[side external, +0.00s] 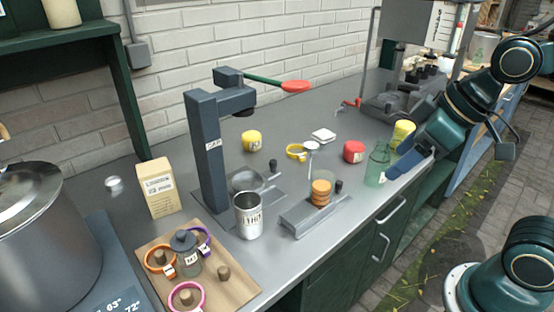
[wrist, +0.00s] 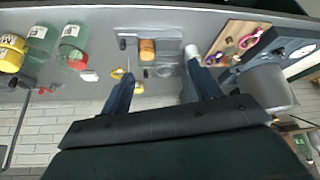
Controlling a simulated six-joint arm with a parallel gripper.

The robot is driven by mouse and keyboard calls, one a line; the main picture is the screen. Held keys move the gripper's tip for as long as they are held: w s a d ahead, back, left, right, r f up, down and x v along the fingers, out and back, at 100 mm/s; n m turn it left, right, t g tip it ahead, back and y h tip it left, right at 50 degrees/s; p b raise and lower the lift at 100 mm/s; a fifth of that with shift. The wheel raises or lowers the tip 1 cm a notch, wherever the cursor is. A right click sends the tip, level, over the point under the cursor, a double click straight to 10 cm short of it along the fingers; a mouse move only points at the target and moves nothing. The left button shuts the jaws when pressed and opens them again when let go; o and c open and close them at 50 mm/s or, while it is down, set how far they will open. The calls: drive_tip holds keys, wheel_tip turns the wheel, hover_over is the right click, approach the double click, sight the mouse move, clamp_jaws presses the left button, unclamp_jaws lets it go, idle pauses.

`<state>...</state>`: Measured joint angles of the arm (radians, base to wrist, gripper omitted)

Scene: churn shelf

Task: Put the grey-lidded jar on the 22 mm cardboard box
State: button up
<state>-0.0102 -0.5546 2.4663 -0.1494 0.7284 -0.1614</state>
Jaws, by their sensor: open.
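The grey-lidded jar (side external: 187,258) stands upright on a wooden board (side external: 236,285) at the front left in the side view, among colored rings and pegs. In the wrist view I cannot pick it out surely on the board (wrist: 228,30). The cardboard box (side external: 160,188), pale yellow and marked 22 mm, stands upright on the counter behind the board; its top is bare. I cannot make it out in the wrist view. My gripper (side external: 394,172) is at the far right of the counter, far from both. Its fingers (wrist: 160,90) are spread and empty in the wrist view.
A dark press frame (side external: 206,150) with a red-tipped lever stands right of the box. A metal can (side external: 249,217), a grey stand with an orange stack (side external: 321,192), and a green glass (side external: 377,166) line the front. A large pot (side external: 45,235) stands left.

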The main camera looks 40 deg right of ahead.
drive_tip(key=w+a+f+n+g+y, duration=0.1)
drive_tip(key=w+a+f+n+y, duration=0.25)
drive_tip(key=w+a, duration=0.2)
drive_tip(key=w+a+f+n+y, duration=0.25)
drive_tip(key=w+a+n, duration=0.2)
drive_tip(key=a, duration=0.25)
drive_tip(key=n+y, duration=0.2)
drive_tip(key=y, duration=0.3)
approach(177, 253)
drive_tip(key=shift+d+f, duration=0.15)
drive_tip(key=shift+d, duration=0.75)
drive_tip(key=shift+d+f, duration=0.15)
drive_tip(key=shift+d, duration=0.75)
drive_tip(key=shift+a, duration=0.1)
drive_tip(key=shift+x, duration=4.2)
drive_tip(key=shift+w, duration=0.1)
drive_tip(key=shift+x, duration=2.55)
drive_tip(key=shift+r, duration=0.15)
